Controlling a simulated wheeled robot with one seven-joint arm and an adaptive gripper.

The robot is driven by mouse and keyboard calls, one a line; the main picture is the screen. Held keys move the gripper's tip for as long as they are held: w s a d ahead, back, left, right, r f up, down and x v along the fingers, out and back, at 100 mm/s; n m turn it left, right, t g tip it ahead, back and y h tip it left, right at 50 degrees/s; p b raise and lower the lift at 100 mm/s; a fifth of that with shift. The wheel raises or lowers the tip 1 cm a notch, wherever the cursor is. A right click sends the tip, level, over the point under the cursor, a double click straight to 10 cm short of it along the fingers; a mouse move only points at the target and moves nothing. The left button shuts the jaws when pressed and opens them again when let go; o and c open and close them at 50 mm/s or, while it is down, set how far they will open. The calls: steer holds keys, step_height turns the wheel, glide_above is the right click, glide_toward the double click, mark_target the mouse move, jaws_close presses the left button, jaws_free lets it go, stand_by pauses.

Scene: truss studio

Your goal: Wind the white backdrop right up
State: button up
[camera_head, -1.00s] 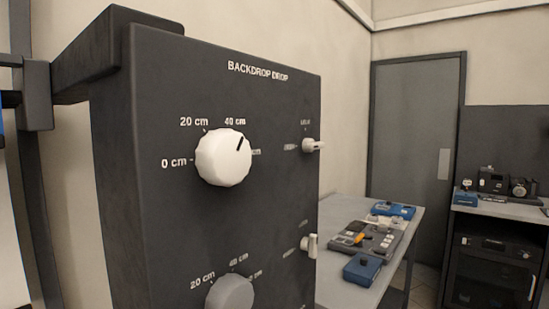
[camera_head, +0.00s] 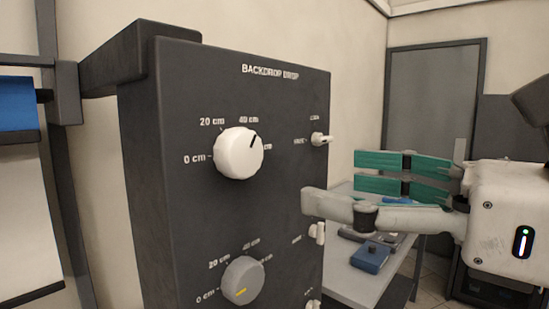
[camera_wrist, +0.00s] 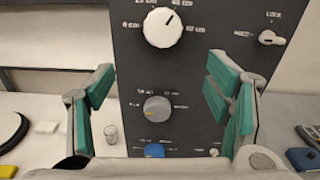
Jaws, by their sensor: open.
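The black "BACKDROP DROP" panel (camera_head: 200,210) carries a white knob (camera_head: 240,153), whose dark mark points just past 40 cm; 0 cm is at its left. The knob also shows at the top of the wrist view (camera_wrist: 162,28). A small white lever (camera_head: 320,139) lies sideways beside it, labelled LOCK above in the wrist view (camera_wrist: 271,38). A white sheet (camera_head: 25,210), probably the backdrop, hangs at the left edge, mostly out of frame. My gripper (camera_head: 345,187) is open and empty, right of the white knob and lower, apart from it.
Below are a grey knob (camera_head: 243,280) with a yellow mark, and a blue knob (camera_wrist: 154,150). An upright lever (camera_head: 318,233) sits beside the grey one. A blue sheet (camera_head: 18,105) hangs at left. A table (camera_head: 350,285) with a blue box (camera_head: 370,256) stands behind my gripper.

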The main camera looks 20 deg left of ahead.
mark_target(248, 157)
steer(key=shift+m, duration=0.4)
steer(key=x, duration=0.9)
steer(key=r+b+x, duration=0.1)
steer(key=x, duration=0.3)
steer(key=shift+w+a, duration=0.25)
steer(key=shift+w, duration=0.1)
steer(key=c, duration=1.1)
